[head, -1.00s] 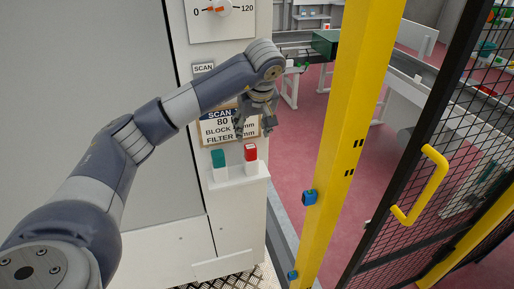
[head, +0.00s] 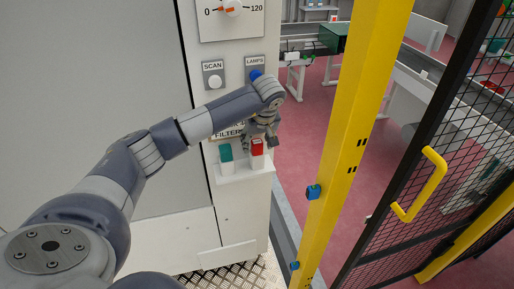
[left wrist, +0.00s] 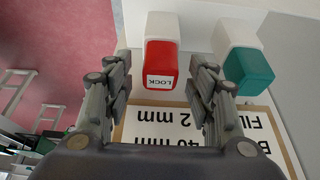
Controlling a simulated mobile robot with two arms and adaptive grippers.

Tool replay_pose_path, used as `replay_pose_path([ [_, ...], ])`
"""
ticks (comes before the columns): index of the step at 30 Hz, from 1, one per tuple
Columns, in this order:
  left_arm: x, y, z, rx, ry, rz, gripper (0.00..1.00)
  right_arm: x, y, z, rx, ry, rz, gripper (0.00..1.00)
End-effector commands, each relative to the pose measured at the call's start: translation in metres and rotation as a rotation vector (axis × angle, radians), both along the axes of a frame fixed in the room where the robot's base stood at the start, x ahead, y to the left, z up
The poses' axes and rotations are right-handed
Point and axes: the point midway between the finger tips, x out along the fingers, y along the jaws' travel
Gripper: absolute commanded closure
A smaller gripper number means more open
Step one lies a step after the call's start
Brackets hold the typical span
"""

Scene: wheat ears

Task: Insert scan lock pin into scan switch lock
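A red block marked LOCK (head: 257,148), likely the scan lock pin, stands on a small white shelf (head: 247,173) on the machine front. It also shows with its white lower part in the left wrist view (left wrist: 161,58). My left gripper (head: 259,141) is just above it, fingers spread. In the left wrist view its fingers (left wrist: 160,82) are on either side of the red block, with gaps; it holds nothing. The SCAN switch (head: 214,81) is a round white knob on the panel above left; a lock hole cannot be made out. My right gripper is out of view.
A green block (head: 226,153) stands close left of the red one. A sign (left wrist: 205,128) lies behind my fingers. A blue LAMPS knob (head: 256,75) is above my wrist. A yellow post (head: 350,150) and a mesh door (head: 430,170) stand to the right.

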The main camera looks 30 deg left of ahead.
Motion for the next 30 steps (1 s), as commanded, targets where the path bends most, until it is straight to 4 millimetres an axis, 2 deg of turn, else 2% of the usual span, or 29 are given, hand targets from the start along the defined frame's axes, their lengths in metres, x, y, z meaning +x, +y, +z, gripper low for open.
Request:
replay_pose_path([
  [1,0.0,0.0,0.0,0.0,0.0,0.0,0.57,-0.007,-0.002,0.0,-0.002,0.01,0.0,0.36],
  [6,0.0,0.0,0.0,0.0,0.0,0.0,0.96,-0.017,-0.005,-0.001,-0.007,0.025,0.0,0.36],
  [7,0.0,0.0,0.0,0.0,0.0,0.0,0.98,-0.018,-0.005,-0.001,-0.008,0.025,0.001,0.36],
  [20,0.0,0.0,0.005,0.0,-0.002,0.001,0.98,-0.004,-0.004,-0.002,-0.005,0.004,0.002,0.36],
  [26,0.001,0.001,0.025,0.002,-0.004,0.0,0.98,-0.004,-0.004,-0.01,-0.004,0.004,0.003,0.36],
  [30,0.001,0.0,0.048,0.0,-0.006,0.0,0.98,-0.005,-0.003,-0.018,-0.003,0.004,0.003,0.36],
])
